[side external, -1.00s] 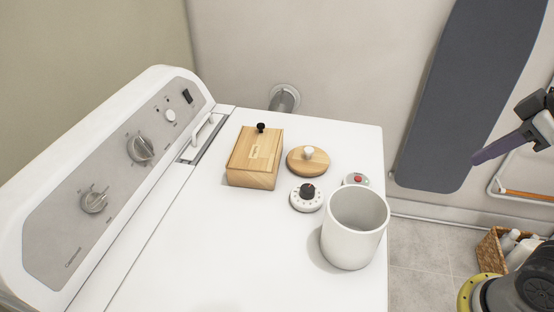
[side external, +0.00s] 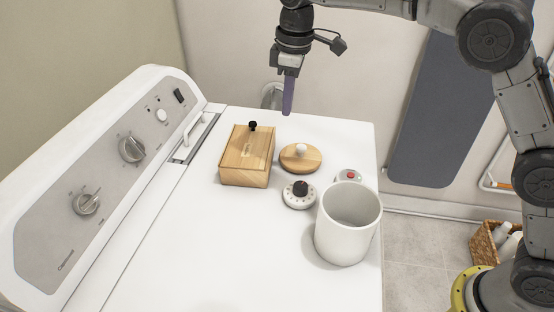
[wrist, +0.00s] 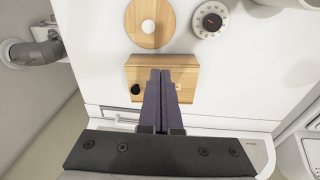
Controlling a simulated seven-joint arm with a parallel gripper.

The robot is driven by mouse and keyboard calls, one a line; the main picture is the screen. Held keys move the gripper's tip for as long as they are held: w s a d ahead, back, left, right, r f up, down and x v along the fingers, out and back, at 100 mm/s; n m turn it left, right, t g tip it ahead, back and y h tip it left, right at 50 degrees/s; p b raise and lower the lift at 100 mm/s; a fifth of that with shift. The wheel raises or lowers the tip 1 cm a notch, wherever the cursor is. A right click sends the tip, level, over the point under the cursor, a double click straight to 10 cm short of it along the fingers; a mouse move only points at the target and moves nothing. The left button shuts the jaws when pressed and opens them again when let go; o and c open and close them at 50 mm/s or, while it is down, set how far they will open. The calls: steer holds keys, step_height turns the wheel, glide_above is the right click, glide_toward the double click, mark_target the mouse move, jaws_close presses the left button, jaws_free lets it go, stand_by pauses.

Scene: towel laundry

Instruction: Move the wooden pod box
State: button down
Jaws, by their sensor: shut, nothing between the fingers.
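The wooden pod box (side external: 246,158) sits on the white machine top, left of the round wooden lid. It has a small black knob at its far end. In the wrist view the box (wrist: 187,70) lies beyond and partly behind my fingers. My gripper (side external: 287,113) points down above the back of the machine top, to the right of the box's knob and apart from the box. Its purple fingers are together and empty, and they also show in the wrist view (wrist: 160,72).
A round wooden lid (side external: 300,158) with a white knob, a white timer dial (side external: 299,196), a small device with a red button (side external: 348,176) and a white canister (side external: 347,230) stand right of the box. A control panel (side external: 100,175) rises at left. The front of the top is clear.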

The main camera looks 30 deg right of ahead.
mark_target(233, 146)
steer(key=shift+n+g, duration=0.3)
steer(key=shift+g, duration=0.2)
steer(key=f, duration=0.5)
steer(key=a+f, duration=0.1)
steer(key=f, duration=0.4)
steer(key=a+f, duration=0.1)
steer(key=f, duration=0.4)
steer(key=shift+w+a+f, duration=0.2)
steer(key=w+a, duration=0.7)
steer(key=a, duration=0.1)
steer(key=shift+w, duration=0.15)
steer(key=shift+d, duration=0.1)
